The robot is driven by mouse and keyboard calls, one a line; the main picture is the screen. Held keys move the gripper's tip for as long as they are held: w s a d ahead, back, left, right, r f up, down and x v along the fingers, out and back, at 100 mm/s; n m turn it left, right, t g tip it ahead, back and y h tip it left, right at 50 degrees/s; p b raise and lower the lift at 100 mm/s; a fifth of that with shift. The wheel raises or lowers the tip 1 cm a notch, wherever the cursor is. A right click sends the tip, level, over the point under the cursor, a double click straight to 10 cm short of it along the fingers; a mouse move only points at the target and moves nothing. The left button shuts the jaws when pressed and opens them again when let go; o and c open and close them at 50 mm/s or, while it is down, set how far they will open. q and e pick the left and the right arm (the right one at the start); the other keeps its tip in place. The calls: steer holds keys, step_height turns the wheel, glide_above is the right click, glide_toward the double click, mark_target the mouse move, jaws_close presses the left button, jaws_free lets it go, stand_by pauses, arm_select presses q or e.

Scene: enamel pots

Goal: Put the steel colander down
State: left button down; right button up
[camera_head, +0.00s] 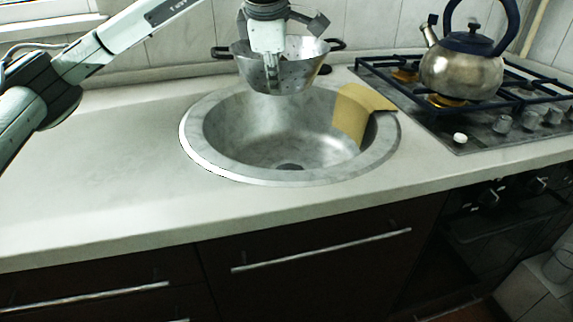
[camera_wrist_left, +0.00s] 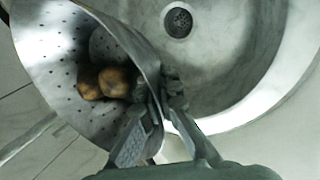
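The steel colander (camera_head: 303,73) has dark side handles and hangs above the back part of the round sink (camera_head: 225,165), apart from the basin. My left gripper (camera_head: 271,62) is over it, its fingers hiding part of the near wall. In the left wrist view, my left gripper (camera_wrist_left: 165,98) is shut with one finger on each side of the colander wall (camera_wrist_left: 60,50). Brown round things like potatoes (camera_wrist_left: 102,83) lie inside the colander. My right gripper is out of view.
A yellow cloth (camera_head: 352,115) hangs over the sink's right rim. A gas stove (camera_head: 478,128) with a steel kettle (camera_head: 460,73) stands at right. The counter (camera_head: 100,165) left of the sink is clear. A tiled wall (camera_head: 200,30) is behind.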

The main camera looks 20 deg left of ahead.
arm_select(q)
step_height(320, 180, down, 20)
steer(key=b, duration=0.3)
steer(key=shift+s, duration=0.1)
step_height(320, 180, down, 4)
steer(key=shift+r, duration=0.25)
steer(key=shift+f, duration=0.2)
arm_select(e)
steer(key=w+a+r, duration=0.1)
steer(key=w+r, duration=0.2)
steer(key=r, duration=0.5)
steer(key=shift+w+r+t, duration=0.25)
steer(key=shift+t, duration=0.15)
arm_select(q)
steer(key=c, duration=1.7)
jaws_free()
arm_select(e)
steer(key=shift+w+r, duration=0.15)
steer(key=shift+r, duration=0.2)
